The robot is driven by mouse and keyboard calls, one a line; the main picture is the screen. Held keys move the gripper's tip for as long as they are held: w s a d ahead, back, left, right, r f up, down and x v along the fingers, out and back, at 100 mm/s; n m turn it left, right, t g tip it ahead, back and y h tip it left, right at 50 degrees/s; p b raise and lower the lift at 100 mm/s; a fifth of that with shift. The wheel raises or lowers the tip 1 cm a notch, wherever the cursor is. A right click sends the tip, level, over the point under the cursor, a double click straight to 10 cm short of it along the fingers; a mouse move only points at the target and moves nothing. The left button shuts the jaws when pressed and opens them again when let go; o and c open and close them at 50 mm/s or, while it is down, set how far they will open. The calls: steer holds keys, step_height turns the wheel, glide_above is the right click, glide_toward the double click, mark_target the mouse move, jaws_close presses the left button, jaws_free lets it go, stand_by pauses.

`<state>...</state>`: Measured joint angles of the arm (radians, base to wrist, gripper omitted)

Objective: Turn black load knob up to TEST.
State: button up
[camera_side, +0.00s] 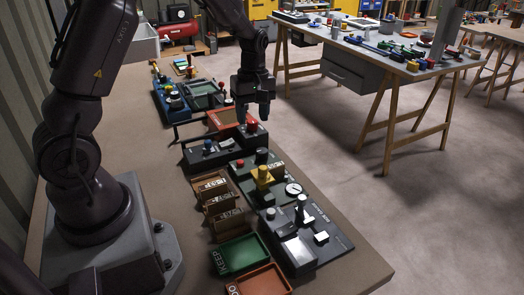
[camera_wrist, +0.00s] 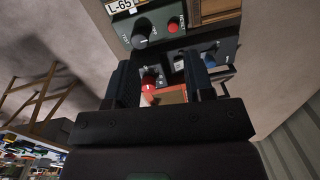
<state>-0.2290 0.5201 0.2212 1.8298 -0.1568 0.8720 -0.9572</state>
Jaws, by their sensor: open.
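The black knob (camera_side: 262,155) stands on a grey-green panel (camera_side: 239,176) beside a red button (camera_side: 240,163). In the wrist view the black knob (camera_wrist: 140,41) has a pale pointer line, and the red button (camera_wrist: 173,25) is to its right.
A yellow knob (camera_side: 263,173), a gauge (camera_side: 293,189) and a panel with a lever (camera_side: 300,205) stand in front. A blue knob (camera_side: 208,146) is left of my gripper. Wooden boxes (camera_side: 212,185), a green tray (camera_side: 240,268) and an orange tray (camera_side: 287,283) line the bench.

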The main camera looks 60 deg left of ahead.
mark_target(262, 150)
steer(key=w+a+f+n, duration=0.3)
steer(key=w+a+n, duration=0.15)
steer(key=n, duration=0.55)
steer(key=shift+t, duration=0.3)
steer(key=f, duration=1.2)
steer(key=shift+d+f, duration=0.1)
steer(key=shift+d, duration=0.25)
steer(key=shift+c, duration=0.2)
steer(key=c, duration=0.6)
